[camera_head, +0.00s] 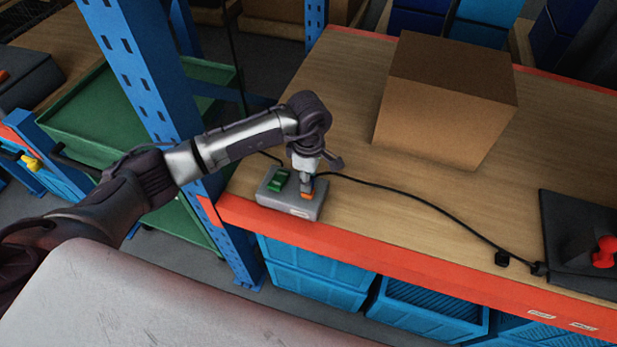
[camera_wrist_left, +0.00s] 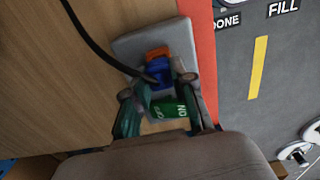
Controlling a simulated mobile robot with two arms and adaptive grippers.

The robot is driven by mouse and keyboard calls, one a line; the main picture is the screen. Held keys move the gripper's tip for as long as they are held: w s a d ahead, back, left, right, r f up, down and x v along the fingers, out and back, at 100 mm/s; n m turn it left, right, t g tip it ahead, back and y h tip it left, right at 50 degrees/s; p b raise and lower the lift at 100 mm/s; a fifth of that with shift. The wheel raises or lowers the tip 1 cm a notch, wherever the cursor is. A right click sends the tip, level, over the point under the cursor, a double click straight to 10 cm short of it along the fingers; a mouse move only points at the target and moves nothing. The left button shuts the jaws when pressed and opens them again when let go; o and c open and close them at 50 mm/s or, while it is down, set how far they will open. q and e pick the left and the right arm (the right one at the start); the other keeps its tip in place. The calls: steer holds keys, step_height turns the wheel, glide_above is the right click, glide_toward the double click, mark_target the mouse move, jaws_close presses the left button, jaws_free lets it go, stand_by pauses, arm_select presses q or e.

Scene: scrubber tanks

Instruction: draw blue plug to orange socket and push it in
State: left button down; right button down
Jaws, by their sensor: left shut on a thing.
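The grey socket box (camera_head: 290,205) sits on the wooden bench near its front left corner. Its orange socket (camera_head: 308,195) also shows in the left wrist view (camera_wrist_left: 158,52). My left gripper (camera_head: 306,178) is over the box. In the left wrist view the left gripper (camera_wrist_left: 158,82) is shut on the blue plug (camera_wrist_left: 158,72), which lies right against the orange socket. How deep the plug sits cannot be told. In the head view the gripper hides the plug. My right gripper is out of view.
A green switch (camera_head: 278,180), marked ON and OFF, is beside the socket. A black cable (camera_head: 430,204) runs right to a dark plate (camera_head: 580,245) with a red part. A cardboard box (camera_head: 445,100) stands behind. A blue upright (camera_head: 135,70) rises at left.

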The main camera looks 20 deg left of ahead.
arm_select(q)
steer(key=shift+f+b, duration=0.7)
steer(key=shift+f, duration=0.2)
steer(key=shift+c, duration=2)
jaws_free()
steer(key=shift+r, duration=0.1)
steer(key=shift+r+p, duration=2.35)
steer(key=shift+r, duration=1.9)
